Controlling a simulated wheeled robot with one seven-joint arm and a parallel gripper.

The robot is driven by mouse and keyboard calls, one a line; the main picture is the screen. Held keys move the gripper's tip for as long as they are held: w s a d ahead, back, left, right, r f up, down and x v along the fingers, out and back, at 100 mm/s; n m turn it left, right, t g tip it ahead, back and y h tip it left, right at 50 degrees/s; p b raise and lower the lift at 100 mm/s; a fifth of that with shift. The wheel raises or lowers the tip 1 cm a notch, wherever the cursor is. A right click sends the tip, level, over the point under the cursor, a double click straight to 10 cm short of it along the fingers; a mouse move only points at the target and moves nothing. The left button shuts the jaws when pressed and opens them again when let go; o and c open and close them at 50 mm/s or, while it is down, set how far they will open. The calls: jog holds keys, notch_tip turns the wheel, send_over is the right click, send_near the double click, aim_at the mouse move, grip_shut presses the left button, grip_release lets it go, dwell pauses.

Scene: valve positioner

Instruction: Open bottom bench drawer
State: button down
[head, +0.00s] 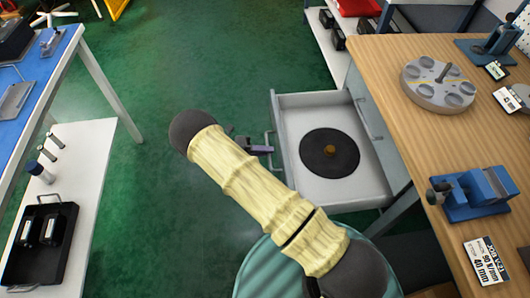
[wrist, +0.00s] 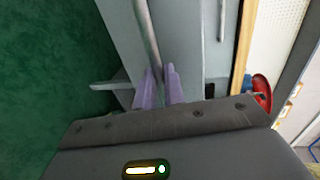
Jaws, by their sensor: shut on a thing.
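The bottom bench drawer (head: 306,190) stands pulled well out from under the wooden bench in the head view. A dark disc (head: 318,160) with a small brown centre lies inside it. My gripper (head: 262,149) is at the drawer's front, on its left side in the picture. In the wrist view my purple fingers (wrist: 160,85) are closed around the bar handle (wrist: 147,30) of the drawer. The arm partly hides the area in front of the drawer's near corner.
The bench top (head: 410,120) carries a round grey fixture (head: 438,82) and a blue vise (head: 474,193). An upper drawer (head: 368,105) looks shut. A blue-topped table (head: 62,50) with a white lower shelf (head: 90,160) stands at left. Green floor between is clear.

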jog(key=shift+s+a+f, duration=0.2)
jog(key=shift+a, duration=0.15)
jog(key=c, duration=1.7)
grip_release()
jog(key=shift+o, duration=0.9)
jog(key=shift+w+r, duration=0.1)
jog(key=shift+r, duration=0.05)
jog(key=shift+a, duration=0.1)
jog(key=w+b+v, duration=0.1)
jog(key=v, duration=1.6)
jog(key=shift+s, duration=0.45)
